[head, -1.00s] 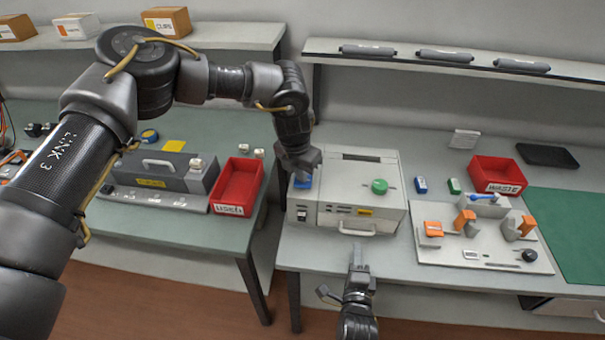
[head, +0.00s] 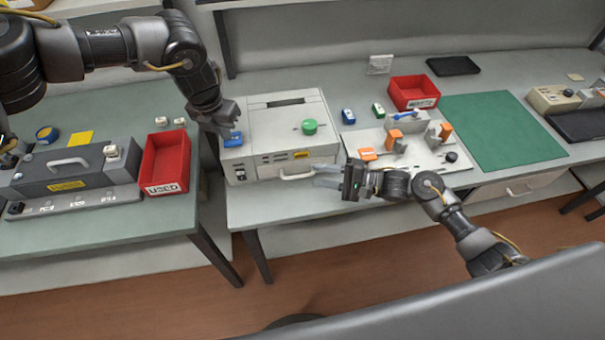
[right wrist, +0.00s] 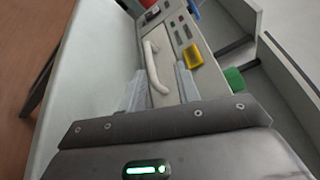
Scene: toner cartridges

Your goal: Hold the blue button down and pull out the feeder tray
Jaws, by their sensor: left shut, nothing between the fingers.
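The pale grey machine (head: 262,124) stands on the right-hand bench, with a blue button (head: 233,140) at its left side and a green knob (head: 310,127) on top. My left gripper (head: 229,128) is shut and empty, pointing down at the blue button; its tips look in contact, but I cannot be sure. The feeder tray's handle (head: 297,175) is low on the machine's front, and the tray looks closed. My right gripper (head: 322,175) is open just right of the handle. In the right wrist view, its fingers (right wrist: 160,88) are apart, with the handle (right wrist: 152,66) ahead between them.
A fixture board (head: 440,158) with orange clamps lies right of the machine, near my right arm. Small blue and green blocks, a red bin (head: 414,93) and a green mat (head: 500,130) lie beyond. A dark grey unit (head: 70,170) and red tray (head: 166,160) occupy the left bench.

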